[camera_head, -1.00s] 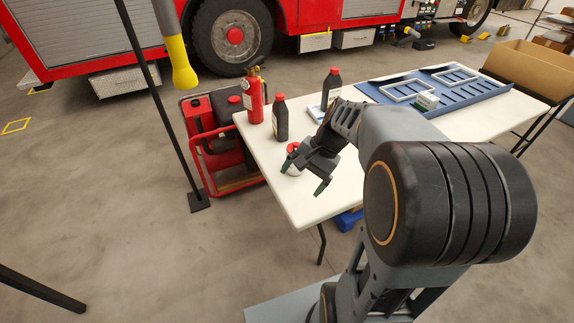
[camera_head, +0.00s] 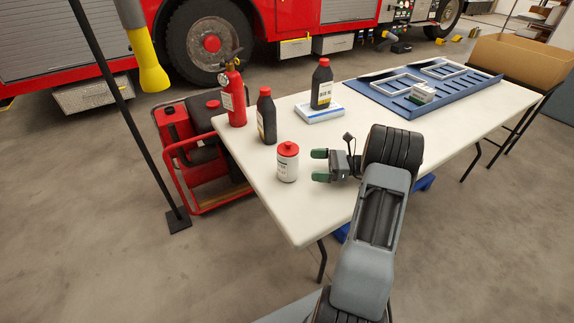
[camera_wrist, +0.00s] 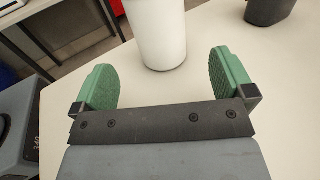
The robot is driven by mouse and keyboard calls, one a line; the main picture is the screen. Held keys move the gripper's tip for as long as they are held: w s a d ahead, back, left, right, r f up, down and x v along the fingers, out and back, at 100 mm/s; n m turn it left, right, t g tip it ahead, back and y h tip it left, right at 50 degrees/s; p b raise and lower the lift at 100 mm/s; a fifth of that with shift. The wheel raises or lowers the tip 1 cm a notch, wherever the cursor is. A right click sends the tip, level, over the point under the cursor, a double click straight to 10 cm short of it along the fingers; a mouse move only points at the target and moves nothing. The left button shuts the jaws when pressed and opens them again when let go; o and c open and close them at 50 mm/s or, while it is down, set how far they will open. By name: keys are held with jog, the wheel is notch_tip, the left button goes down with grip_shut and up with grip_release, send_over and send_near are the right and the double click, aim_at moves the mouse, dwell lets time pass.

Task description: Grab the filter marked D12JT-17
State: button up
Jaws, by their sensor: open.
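A white canister with a red top (camera_head: 287,162), which looks like the filter, stands upright near the table's left end. Its label print is too small to read, so I cannot confirm the D12JT-17 mark. My gripper (camera_head: 318,165) is open and empty just to its right, with its green fingers pointing at it. In the wrist view, the white canister (camera_wrist: 158,35) stands beyond the fingertips, roughly centred in the gap between the two fingers (camera_wrist: 163,68). Its top is cut off there. A small gap seems to remain between fingers and canister.
On the white table (camera_head: 265,195), a dark bottle (camera_head: 267,117) and red extinguisher (camera_head: 233,95) stand behind the canister. Another dark bottle (camera_head: 321,84) stands on a blue-white box (camera_head: 318,112). A blue tray (camera_head: 450,95) holds frames and small boxes (camera_head: 423,94). The front left corner is clear.

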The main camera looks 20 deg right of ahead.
aim_at(288, 163)
jog(key=x, duration=0.9)
jog(key=shift+a+f+b, duration=0.1)
jog(key=shift+a+b, duration=0.2)
jog(key=shift+a, duration=0.05)
jog(key=c, duration=1.2)
jog(key=shift+c, duration=0.5)
jog(key=shift+w, duration=0.1)
